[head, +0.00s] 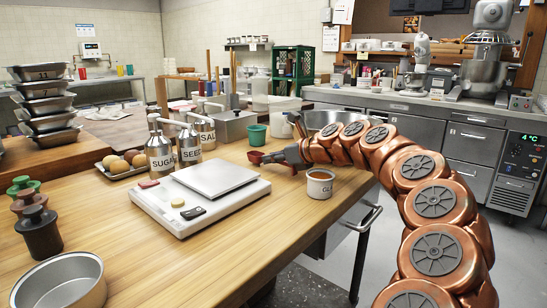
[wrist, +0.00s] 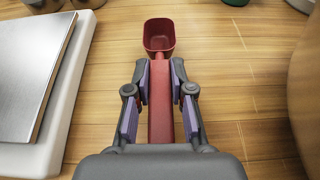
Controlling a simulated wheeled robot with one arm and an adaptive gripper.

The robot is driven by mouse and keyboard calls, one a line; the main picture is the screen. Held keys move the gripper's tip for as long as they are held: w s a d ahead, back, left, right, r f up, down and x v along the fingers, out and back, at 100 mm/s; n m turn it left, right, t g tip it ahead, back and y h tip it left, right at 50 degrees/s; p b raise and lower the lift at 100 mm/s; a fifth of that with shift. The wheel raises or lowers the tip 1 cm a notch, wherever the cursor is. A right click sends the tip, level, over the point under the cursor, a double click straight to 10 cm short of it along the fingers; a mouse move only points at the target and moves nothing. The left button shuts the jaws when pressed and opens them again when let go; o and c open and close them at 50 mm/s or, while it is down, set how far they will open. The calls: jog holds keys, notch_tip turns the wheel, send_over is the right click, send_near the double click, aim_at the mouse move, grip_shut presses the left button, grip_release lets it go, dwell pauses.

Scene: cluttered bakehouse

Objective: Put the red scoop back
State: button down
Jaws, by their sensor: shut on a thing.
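The red scoop (wrist: 159,36) is in my gripper (wrist: 160,78); its handle runs back between the two fingers and its open cup points away from me. In the head view the scoop (head: 257,157) shows small and dark red at the tip of my gripper (head: 277,157), above the wooden table between the scale and a labelled cup. I cannot tell how high it is above the wood. My gripper is shut on the handle.
The scale (head: 200,205) lies left of my gripper. A white cup labelled "GL" (head: 320,186) stands close on the right. A green cup (head: 257,135), pump canisters (head: 160,153) and a metal bowl (head: 325,117) stand behind.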

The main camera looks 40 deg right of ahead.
jog(key=shift+f, duration=0.45)
jog(key=c, duration=0.9)
grip_release()
jog(key=shift+c, duration=0.2)
notch_tip(320, 180, up, 9)
jog(key=shift+d+r, duration=0.1)
jog(key=shift+r, duration=0.45)
jog(key=shift+a, duration=0.2)
